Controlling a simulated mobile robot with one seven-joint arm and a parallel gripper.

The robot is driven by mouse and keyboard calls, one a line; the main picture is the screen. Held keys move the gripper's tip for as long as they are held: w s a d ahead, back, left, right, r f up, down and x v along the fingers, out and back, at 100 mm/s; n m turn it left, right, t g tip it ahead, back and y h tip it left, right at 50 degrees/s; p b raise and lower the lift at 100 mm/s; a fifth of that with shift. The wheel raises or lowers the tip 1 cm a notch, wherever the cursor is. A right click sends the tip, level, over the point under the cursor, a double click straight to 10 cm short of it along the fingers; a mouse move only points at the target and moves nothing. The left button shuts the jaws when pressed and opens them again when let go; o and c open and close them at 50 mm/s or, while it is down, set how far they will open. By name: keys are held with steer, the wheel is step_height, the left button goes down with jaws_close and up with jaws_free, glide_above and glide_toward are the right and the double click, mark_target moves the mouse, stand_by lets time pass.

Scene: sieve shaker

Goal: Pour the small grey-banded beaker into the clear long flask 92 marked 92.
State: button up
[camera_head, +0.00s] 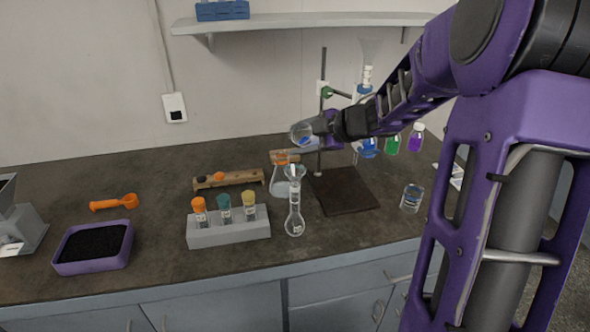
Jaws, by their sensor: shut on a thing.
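My gripper (320,125) is shut on a small clear beaker (301,133) and holds it in the air above the bench. The beaker looks tipped well over, with its mouth toward the left and some blue showing in it. Its band is too small to make out, and the gripper hides part of it. A clear long-necked flask (294,220) stands upright on the bench, below the held beaker and apart from it. A pale funnel-like top (295,172) shows at its neck. The flask has a small label whose number I cannot read.
A conical flask (281,180) stands close behind the long flask. A rack (230,232) with capped tubes is to its left, a dark stand base (343,192) to its right. Another small beaker (411,198) stands farther right. Blue, green and purple bottles are behind my arm.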

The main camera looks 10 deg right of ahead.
steer(key=shift+d+f+n+t+h, duration=0.1)
steer(key=shift+f+n+t+h, duration=0.5)
steer(key=shift+n, duration=0.1)
stand_by(1.0)
steer(key=shift+r+n, duration=0.2)
steer(key=shift+n, duration=0.1)
steer(key=shift+r+n+t+h+b, duration=0.6)
steer(key=shift+t+b, duration=0.3)
steer(key=shift+b, duration=2.05)
stand_by(0.3)
steer(key=shift+f+n+t+h+b, duration=0.35)
steer(key=shift+n+b, duration=0.25)
steer(key=shift+b, duration=1.85)
